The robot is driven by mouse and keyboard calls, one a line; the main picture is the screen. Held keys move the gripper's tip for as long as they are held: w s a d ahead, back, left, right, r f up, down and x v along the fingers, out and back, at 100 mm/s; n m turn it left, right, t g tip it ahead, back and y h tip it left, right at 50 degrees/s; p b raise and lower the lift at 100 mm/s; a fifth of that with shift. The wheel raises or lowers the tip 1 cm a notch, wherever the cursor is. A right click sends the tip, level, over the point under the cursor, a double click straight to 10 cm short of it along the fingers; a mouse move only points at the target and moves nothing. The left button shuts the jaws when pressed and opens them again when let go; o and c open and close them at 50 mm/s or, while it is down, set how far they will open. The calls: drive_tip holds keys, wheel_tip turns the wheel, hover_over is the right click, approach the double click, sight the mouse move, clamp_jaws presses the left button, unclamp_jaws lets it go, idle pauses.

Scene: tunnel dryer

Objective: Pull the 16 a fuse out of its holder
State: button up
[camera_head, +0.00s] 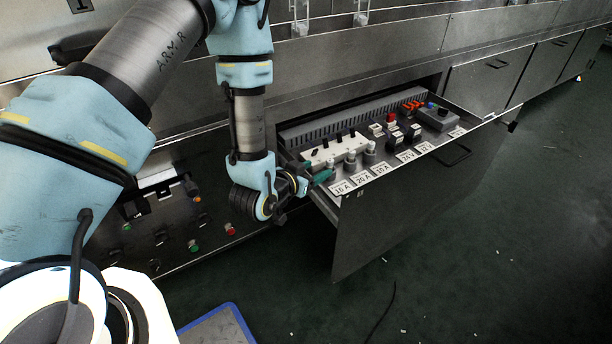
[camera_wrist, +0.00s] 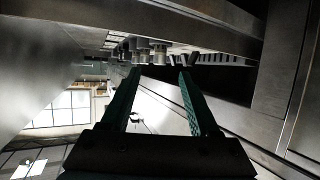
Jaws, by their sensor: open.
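The 16 A fuse looks to be the pale-capped cylinder (camera_head: 331,164) at the left end of a short row in the open drawer, behind the label "16 A" (camera_head: 341,188). Its holder is partly hidden by my fingers. My gripper (camera_head: 316,171) is at the drawer's left end, beside this fuse, with its green fingers apart. In the wrist view my gripper (camera_wrist: 159,75) is open with nothing between its fingertips. Several cylinders (camera_wrist: 160,54) show beyond the tips there; I cannot tell which is the 16 A one.
The drawer front (camera_head: 410,205) stands pulled out. Two more fuses (camera_head: 351,159) stand to the right, behind labels "20 A" and "10 A". A white switch block (camera_head: 322,152) lies behind them. Relays and a grey box (camera_head: 434,118) fill the right part. The green floor in front is mostly clear.

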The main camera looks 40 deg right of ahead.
sight(328, 164)
drive_tip(key=x, duration=0.8)
drive_tip(key=shift+w+d+b, duration=0.15)
drive_tip(key=shift+d+b, duration=0.15)
drive_tip(key=shift+b, duration=0.1)
clamp_jaws()
idle(0.5)
